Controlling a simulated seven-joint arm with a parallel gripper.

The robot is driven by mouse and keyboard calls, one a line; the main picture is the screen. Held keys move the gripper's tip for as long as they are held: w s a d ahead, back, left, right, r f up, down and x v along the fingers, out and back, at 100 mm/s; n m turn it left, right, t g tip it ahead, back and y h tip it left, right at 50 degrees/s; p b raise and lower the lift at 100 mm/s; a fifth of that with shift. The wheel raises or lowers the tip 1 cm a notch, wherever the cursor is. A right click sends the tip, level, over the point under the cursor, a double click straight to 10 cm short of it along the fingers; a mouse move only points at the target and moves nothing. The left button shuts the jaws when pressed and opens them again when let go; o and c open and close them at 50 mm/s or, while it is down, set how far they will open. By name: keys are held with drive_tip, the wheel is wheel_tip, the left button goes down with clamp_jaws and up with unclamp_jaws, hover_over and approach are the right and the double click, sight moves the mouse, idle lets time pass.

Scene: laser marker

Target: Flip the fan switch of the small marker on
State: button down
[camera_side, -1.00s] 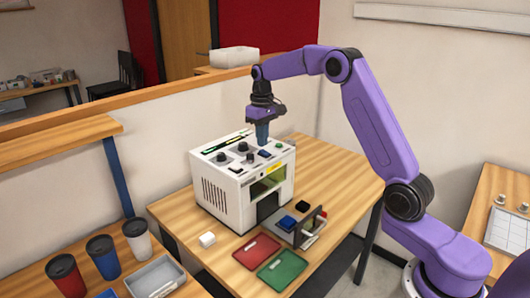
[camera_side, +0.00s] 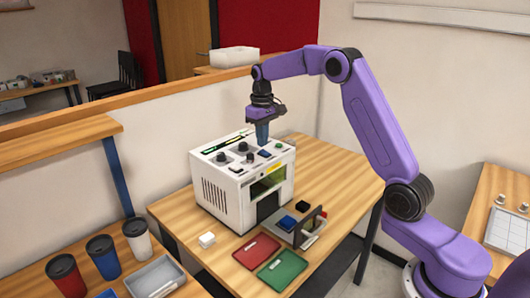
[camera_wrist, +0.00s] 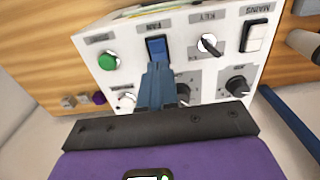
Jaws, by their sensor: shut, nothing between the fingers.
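The small marker (camera_side: 228,200) is a white box with a control panel on top, standing on the wooden table. Its fan switch (camera_wrist: 156,47) is a blue rocker beside the FAN label, which reads upside down in the wrist view. It also shows in the side view (camera_side: 264,154) as a small blue patch. My gripper (camera_wrist: 157,65) is shut and empty, its blue fingers pointing down at the panel. The fingertips are right at the near edge of the fan switch in the wrist view and cover part of it. I cannot tell whether they touch or which way the rocker is tipped.
A green button (camera_wrist: 108,61), key switch (camera_wrist: 209,44), white mains rocker (camera_wrist: 254,36) and black knobs (camera_wrist: 238,86) sit close around. A red tray (camera_side: 256,251), a green tray (camera_side: 282,269) and a fixture with a blue block (camera_side: 287,222) lie in front.

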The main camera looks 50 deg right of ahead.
sight(262, 150)
drive_tip(key=shift+f, duration=0.95)
idle(0.6)
drive_tip(key=shift+r, duration=3.5)
